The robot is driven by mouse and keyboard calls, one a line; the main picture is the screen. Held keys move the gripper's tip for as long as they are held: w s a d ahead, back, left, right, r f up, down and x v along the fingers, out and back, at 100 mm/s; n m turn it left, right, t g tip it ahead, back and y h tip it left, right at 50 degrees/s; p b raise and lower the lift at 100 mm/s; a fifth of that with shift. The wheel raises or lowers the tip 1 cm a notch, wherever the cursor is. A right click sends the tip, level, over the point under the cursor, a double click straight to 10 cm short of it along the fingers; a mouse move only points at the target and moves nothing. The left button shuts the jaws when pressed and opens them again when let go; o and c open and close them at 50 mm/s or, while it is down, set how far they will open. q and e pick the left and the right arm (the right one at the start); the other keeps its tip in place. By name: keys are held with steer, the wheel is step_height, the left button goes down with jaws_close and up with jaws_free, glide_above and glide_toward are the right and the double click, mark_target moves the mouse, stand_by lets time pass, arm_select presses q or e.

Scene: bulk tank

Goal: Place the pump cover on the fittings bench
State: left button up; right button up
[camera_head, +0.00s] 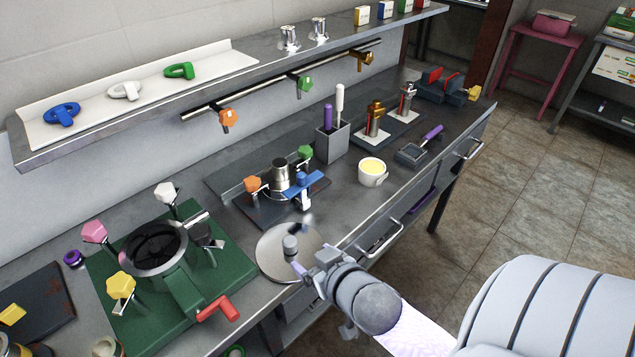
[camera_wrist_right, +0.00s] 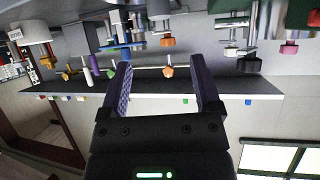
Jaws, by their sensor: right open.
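The pump cover, a round shiny metal disc (camera_head: 270,252) with a short grey knob, lies flat on the fittings bench near its front edge, right of the green pump base. My right gripper (camera_head: 309,262) comes in from the lower right beside the knob. It is open, with its fingers apart and nothing between them in the right wrist view (camera_wrist_right: 165,78). I cannot tell whether a finger touches the cover. The pump body (camera_head: 155,248) on the green base (camera_head: 232,262) is open at the top, showing dark vanes. My left gripper is not in view.
Behind the cover stands a valve assembly with a blue handle (camera_head: 302,186). A cup with yellow contents (camera_head: 372,172) and a holder (camera_head: 332,142) stand farther right. A red handle (camera_head: 218,308) juts from the pump. A shelf (camera_head: 240,78) runs along the wall.

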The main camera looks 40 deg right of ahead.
steer(key=s+a+f+n+g, duration=0.1)
steer(key=s+f+g, duration=0.2)
steer(key=s+f, duration=0.45)
steer(key=s+a+f+n+g+y, duration=0.15)
steer(key=s+f, duration=0.25)
steer(key=f, duration=0.6)
steer(key=s+a+f+g+h, duration=0.1)
steer(key=s+f+g, duration=0.4)
steer(key=f, duration=0.4)
steer(key=s+a+f+n+g, duration=0.1)
steer(key=s+f, duration=0.3)
steer(key=s, duration=0.8)
steer(key=shift+a+g+y, duration=0.35)
steer(key=shift+a+g, duration=0.15)
steer(key=shift+g, duration=0.05)
steer(key=shift+n, duration=0.25)
